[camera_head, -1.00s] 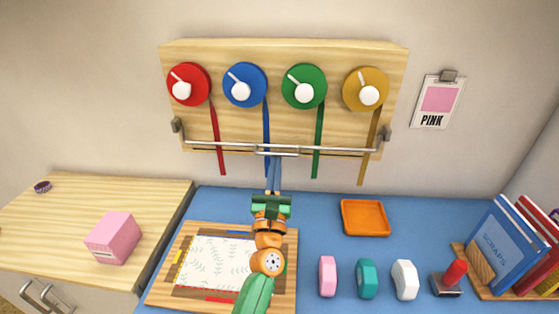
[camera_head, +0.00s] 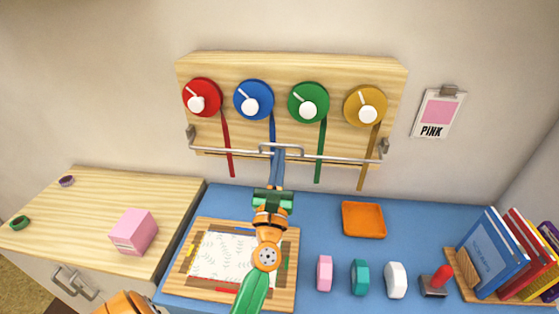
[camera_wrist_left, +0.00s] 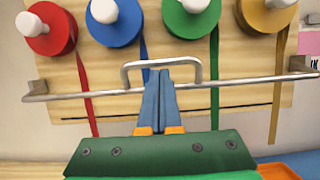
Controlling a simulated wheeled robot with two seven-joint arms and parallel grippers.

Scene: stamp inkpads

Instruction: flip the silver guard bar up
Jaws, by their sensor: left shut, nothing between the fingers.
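The silver guard bar (camera_head: 230,152) runs across the lower part of the wooden spool board, held between grey end brackets. It hangs below the spools, with a raised loop handle near its middle. In the left wrist view the bar (camera_wrist_left: 245,79) and its loop handle (camera_wrist_left: 199,69) show close up. My left gripper (camera_head: 277,150) is shut and empty, its blue fingers pointing up at the handle. In the left wrist view its tips (camera_wrist_left: 160,72) overlap the loop's opening, just under its top edge. I cannot tell whether they touch the bar. My right gripper is not in view.
Red, blue, green and yellow ribbon spools (camera_head: 309,102) hang above the bar, their ribbons passing behind it. A pink box (camera_head: 134,232) stands on the left cabinet.

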